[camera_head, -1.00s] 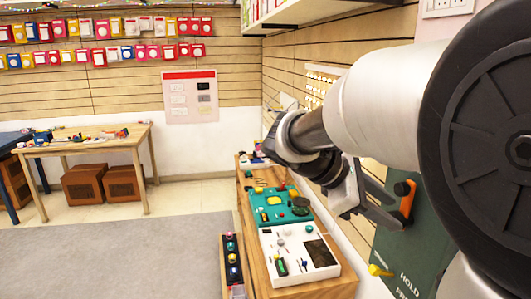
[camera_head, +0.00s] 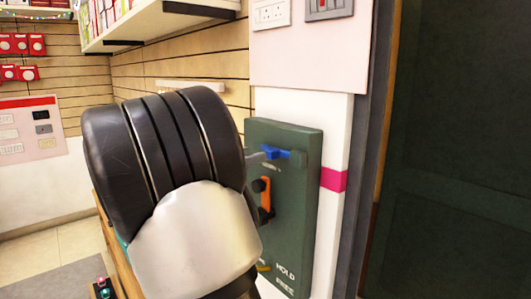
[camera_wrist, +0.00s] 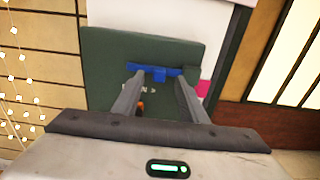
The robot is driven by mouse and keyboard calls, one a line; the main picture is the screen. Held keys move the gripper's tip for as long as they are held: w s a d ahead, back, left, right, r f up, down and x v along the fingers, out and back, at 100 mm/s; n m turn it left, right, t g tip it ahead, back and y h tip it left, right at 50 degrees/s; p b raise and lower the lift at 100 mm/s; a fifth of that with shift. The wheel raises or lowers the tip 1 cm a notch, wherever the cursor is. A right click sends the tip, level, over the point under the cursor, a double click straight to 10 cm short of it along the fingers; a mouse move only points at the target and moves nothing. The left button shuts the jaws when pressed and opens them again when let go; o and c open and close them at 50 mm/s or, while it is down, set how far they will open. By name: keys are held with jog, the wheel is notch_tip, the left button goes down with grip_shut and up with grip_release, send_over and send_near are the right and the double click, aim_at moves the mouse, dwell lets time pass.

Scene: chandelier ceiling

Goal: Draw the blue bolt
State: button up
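The blue bolt (camera_head: 288,155) is mounted near the top of a dark green panel (camera_head: 295,225) on the wall. In the wrist view the blue bolt (camera_wrist: 160,72) lies across the view, with a short stub hanging from its middle. My gripper (camera_wrist: 158,86) is open, its two grey fingers pointing at the panel. The fingertips appear on either side of the bolt's stub; I cannot tell whether they touch it. In the head view my arm hides most of the gripper, and only a grey fingertip shows left of the bolt.
Below the bolt an orange handle (camera_head: 265,200) on a black mount sticks out from the panel. A yellow part (camera_head: 263,267) sits lower, beside the words HOLD and FREE. A switch plate (camera_head: 328,8) is above, and a dark green door (camera_head: 455,150) stands to the right.

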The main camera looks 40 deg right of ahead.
aim_at(268, 150)
jog(key=d, duration=0.6)
jog(key=shift+w+d, duration=0.2)
jog(key=shift+w, duration=0.05)
jog(key=shift+c, duration=0.3)
grip_shut()
